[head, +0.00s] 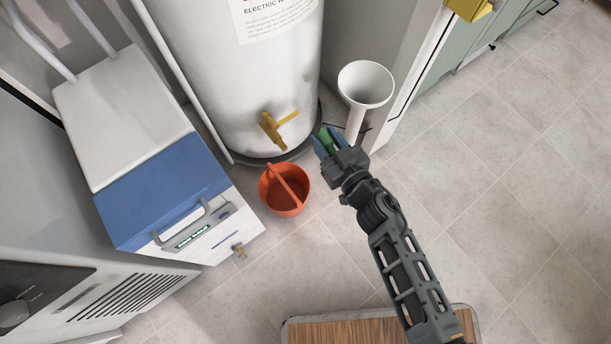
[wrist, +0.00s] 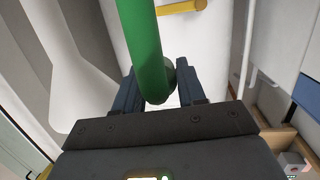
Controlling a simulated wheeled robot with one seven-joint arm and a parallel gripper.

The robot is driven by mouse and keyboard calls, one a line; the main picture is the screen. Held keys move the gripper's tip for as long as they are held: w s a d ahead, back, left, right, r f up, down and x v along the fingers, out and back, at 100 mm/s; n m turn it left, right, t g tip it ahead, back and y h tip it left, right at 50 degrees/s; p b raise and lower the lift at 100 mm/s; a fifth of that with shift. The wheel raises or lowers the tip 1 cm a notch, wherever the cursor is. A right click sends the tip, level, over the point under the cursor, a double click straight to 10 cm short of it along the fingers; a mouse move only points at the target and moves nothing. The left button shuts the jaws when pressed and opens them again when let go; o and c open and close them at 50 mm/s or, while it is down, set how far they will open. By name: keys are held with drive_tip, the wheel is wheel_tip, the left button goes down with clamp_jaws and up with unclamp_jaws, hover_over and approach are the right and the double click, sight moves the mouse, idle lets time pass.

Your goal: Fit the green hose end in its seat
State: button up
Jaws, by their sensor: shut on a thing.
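My gripper (head: 329,143) is shut on the green hose end (head: 325,139), beside the foot of the white tank. In the wrist view the green hose (wrist: 142,45) comes down from the top edge between the two dark blue fingers (wrist: 157,92). A darker green round part shows behind it. A white funnel (head: 366,84) on an upright pipe stands just right of and behind my gripper; a white shape at the left of the wrist view (wrist: 75,95) looks like it. A brass tap (head: 272,131) sits low on the tank, left of my gripper. I cannot tell which part is the seat.
The white tank (head: 240,85) stands behind. An orange bucket (head: 284,190) is on the floor left of my gripper. A white and blue unit (head: 165,185) fills the left. A wood-topped surface (head: 350,332) is at the bottom. The tiled floor (head: 510,190) to the right is clear.

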drive_tip(key=n+g+y+b, duration=0.2)
drive_tip(key=b, duration=0.5)
approach(285, 148)
wheel_tip(285, 148, down, 2)
drive_tip(key=r+b+x, duration=0.1)
drive_tip(key=b+x, duration=0.1)
drive_tip(key=x, duration=0.3)
drive_tip(key=shift+w+a+f, duration=0.15)
drive_tip(key=shift+w+a, duration=0.2)
drive_tip(key=shift+w, duration=0.1)
idle(0.7)
drive_tip(key=shift+r+b+x, duration=0.2)
drive_tip(key=shift+r+x, duration=0.05)
drive_tip(key=shift+x, duration=0.75)
drive_tip(key=shift+r+b+x, duration=0.15)
drive_tip(key=shift+r+x, duration=0.05)
drive_tip(key=shift+x, duration=0.8)
drive_tip(key=shift+w, duration=0.15)
